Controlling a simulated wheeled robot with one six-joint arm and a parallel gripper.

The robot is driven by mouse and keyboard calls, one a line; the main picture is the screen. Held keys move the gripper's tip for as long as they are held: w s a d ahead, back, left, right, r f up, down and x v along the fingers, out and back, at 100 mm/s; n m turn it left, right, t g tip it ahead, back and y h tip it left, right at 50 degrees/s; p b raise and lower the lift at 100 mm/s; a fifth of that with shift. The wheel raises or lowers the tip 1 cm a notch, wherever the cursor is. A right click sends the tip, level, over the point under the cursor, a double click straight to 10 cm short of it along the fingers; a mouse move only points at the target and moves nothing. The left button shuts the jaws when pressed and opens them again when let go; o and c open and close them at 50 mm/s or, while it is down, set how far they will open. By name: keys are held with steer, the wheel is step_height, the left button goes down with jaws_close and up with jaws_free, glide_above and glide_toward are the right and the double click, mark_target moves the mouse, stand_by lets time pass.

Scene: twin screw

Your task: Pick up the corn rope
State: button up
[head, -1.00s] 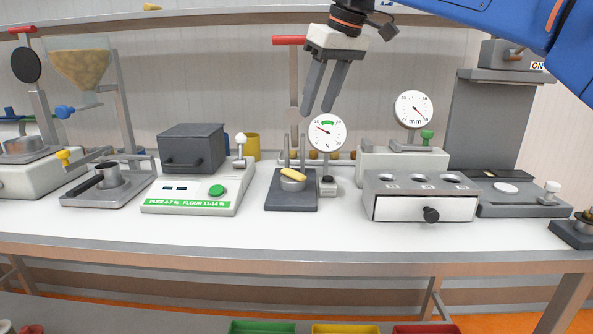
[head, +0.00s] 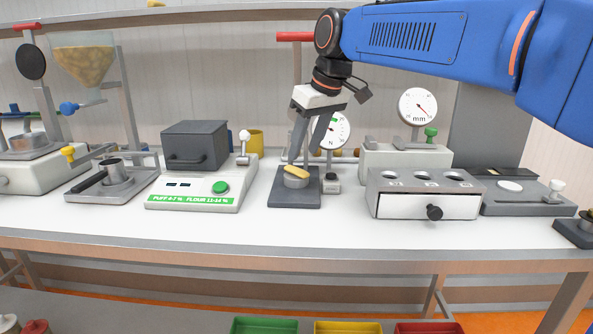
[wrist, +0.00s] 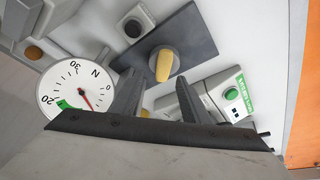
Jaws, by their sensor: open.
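The corn rope (head: 296,170) is a short yellow piece lying on top of a small round grey post on a dark grey plate (head: 294,198). In the wrist view the corn rope (wrist: 164,66) lies across the round post, ahead of my fingers. My gripper (head: 306,162) is open and empty, pointing down just above and behind the corn rope. In the wrist view my gripper (wrist: 158,92) shows its two dark fingers spread apart, with the corn rope beyond the gap between their tips. The fingers do not appear to touch it.
A round dial gauge marked N (head: 335,131) stands close behind and right of the plate, near my fingers. A grey box with a drawer (head: 424,205) is at right. The bench front (head: 300,224) is clear.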

mark_target(296, 168)
steer(key=x, duration=0.4)
steer(key=shift+s+a+f, duration=0.15)
steer(key=shift+a+f, duration=0.2)
steer(key=c, duration=0.8)
steer(key=shift+c, duration=0.2)
steer(key=shift+r, duration=0.2)
steer(key=shift+r, duration=1.4)
steer(key=shift+s+d+r, duration=0.1)
steer(key=shift+d+r, duration=0.05)
steer(key=shift+r, duration=0.1)
steer(key=s+d, duration=3)
steer(key=s, duration=0.2)
steer(key=shift+s+d, duration=0.2)
steer(key=shift+s, duration=0.1)
